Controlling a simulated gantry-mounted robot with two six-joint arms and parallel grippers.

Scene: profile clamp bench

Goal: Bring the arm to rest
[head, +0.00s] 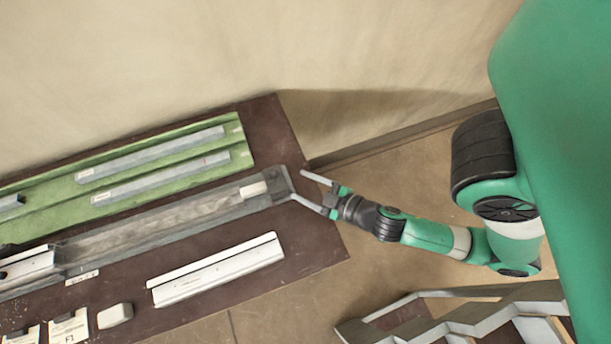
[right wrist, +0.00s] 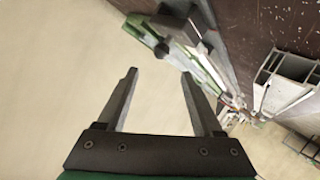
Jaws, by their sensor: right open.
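My right arm (head: 425,235) reaches in from the right in the head view. Its gripper (head: 298,184) is open and empty near the right end of the long grey clamp channel (head: 165,228). One finger shows close to the channel's end block; I cannot tell whether it touches. In the right wrist view the two fingers (right wrist: 162,90) stand apart with only pale surface between them. My left gripper is not in view.
A green tray (head: 55,188) holds grey profiles (head: 160,175) at the back of the dark bench (head: 310,235). A white profile (head: 215,270) lies in front of the channel. A zigzag metal rack (head: 450,318) stands at lower right. A wall runs behind.

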